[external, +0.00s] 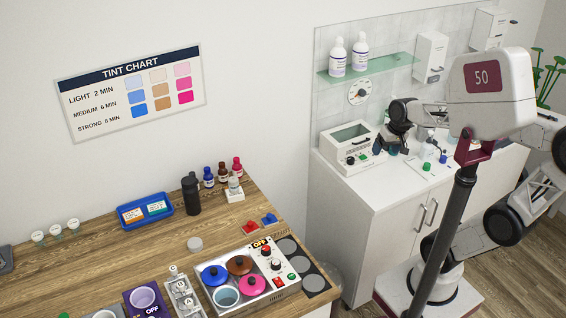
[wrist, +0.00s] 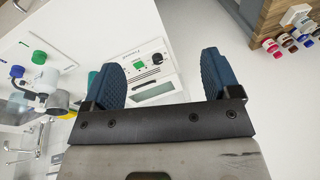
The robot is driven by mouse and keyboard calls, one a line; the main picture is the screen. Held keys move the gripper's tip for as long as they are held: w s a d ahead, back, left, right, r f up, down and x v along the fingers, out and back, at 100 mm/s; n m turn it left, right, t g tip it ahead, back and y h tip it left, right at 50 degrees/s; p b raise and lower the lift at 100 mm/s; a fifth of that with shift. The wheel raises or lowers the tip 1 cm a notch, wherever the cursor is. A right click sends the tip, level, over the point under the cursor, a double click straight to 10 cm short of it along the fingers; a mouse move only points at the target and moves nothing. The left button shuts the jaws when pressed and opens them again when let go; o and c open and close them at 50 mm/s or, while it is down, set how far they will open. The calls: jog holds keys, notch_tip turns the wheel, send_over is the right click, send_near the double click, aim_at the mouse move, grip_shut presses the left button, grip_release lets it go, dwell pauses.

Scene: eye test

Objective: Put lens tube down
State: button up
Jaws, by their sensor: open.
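My gripper (external: 389,147) is over the white cabinet at the right, beside the white box with a glass lid (external: 352,142). In the wrist view its two blue fingers stand wide apart (wrist: 159,64) with nothing between them; the box's panel (wrist: 150,65) shows beyond the gap. No thing is plainly marked as the lens tube. A grey cylinder (wrist: 59,101) shows left of the fingers in the wrist view, apart from them. A black upright cylinder (external: 191,197) stands on the wooden counter, far from my gripper. I cannot tell which of them is the lens tube.
Bottles with green (external: 427,166) and blue (external: 443,157) caps stand on the white cabinet (external: 345,190), right of my gripper. A glass shelf (external: 385,64) with two white bottles hangs above. The wooden counter (external: 110,250) holds a blue tray (external: 146,210) and a pot warmer (external: 272,262).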

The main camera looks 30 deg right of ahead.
jog(key=s+d+f+n+h, duration=0.1)
jog(key=s+d+h, duration=0.1)
jog(key=s+d, duration=0.3)
jog(key=shift+s+f+n, duration=0.25)
jog(key=shift+s+n, duration=0.05)
jog(key=shift+s, duration=0.1)
jog(key=shift+d, duration=0.1)
dwell(0.9)
